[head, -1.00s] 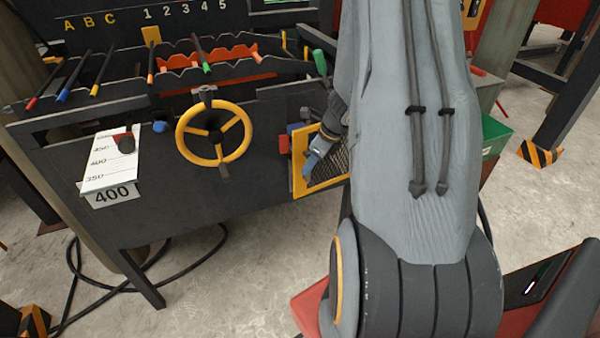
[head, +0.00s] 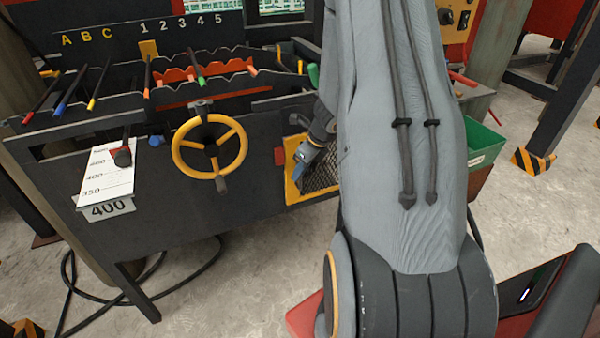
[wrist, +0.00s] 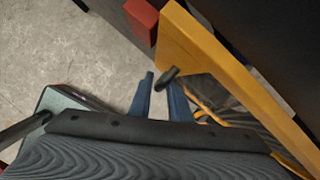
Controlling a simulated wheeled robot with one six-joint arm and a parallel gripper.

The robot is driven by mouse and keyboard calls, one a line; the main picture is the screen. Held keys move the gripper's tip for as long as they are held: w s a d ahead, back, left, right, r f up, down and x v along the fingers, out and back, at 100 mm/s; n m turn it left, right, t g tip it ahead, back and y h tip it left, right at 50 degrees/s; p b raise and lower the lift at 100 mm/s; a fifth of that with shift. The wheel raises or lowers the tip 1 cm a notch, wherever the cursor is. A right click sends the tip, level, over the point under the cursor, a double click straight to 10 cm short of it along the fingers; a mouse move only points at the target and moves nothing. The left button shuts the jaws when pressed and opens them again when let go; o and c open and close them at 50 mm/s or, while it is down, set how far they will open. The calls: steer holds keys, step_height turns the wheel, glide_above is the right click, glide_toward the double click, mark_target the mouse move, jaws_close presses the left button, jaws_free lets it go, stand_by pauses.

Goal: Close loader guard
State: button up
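The loader guard (head: 291,185) is a yellow frame with dark mesh, on the right part of the dark machine's front panel. It stands beside a small red block (head: 279,156). In the wrist view its yellow bar (wrist: 215,55) runs diagonally at right, with the red block (wrist: 141,18) near its upper end. A dark oval knob (wrist: 167,77) shows by the bar. My gripper (head: 297,181) is in front of the guard. In the wrist view its blue fingers (wrist: 160,82) are apart, the right tip overlapped by the knob. I see nothing clamped between them. My arm hides the guard's right side.
A yellow handwheel (head: 240,147) is left of the guard, with a scale plate reading 400 (head: 105,209) further left. Coloured levers (head: 95,90) stand above. A green bin (head: 484,140) is right of my arm. Concrete floor (head: 240,270) is open in front.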

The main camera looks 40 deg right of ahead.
steer(key=p+v, duration=0.1)
steer(key=v, duration=0.6)
steer(key=shift+r, duration=0.15)
steer(key=shift+s, duration=0.1)
steer(key=s+a+r+n+g+p, duration=0.1)
steer(key=s+a+r+n, duration=0.3)
steer(key=a+n, duration=0.45)
steer(key=s+a+r+n+g+p, duration=0.1)
steer(key=s+a+r+n+g, duration=0.15)
steer(key=a+r+n, duration=0.45)
steer(key=s+a+r+n+h+p, duration=0.1)
steer(key=s+a+r+n, duration=0.1)
steer(key=s+a+n, duration=0.8)
steer(key=s+n, duration=0.2)
steer(key=n, duration=0.4)
steer(key=shift+a+r+g+h, duration=0.2)
steer(key=shift+a+g+h, duration=0.1)
steer(key=shift+g, duration=0.05)
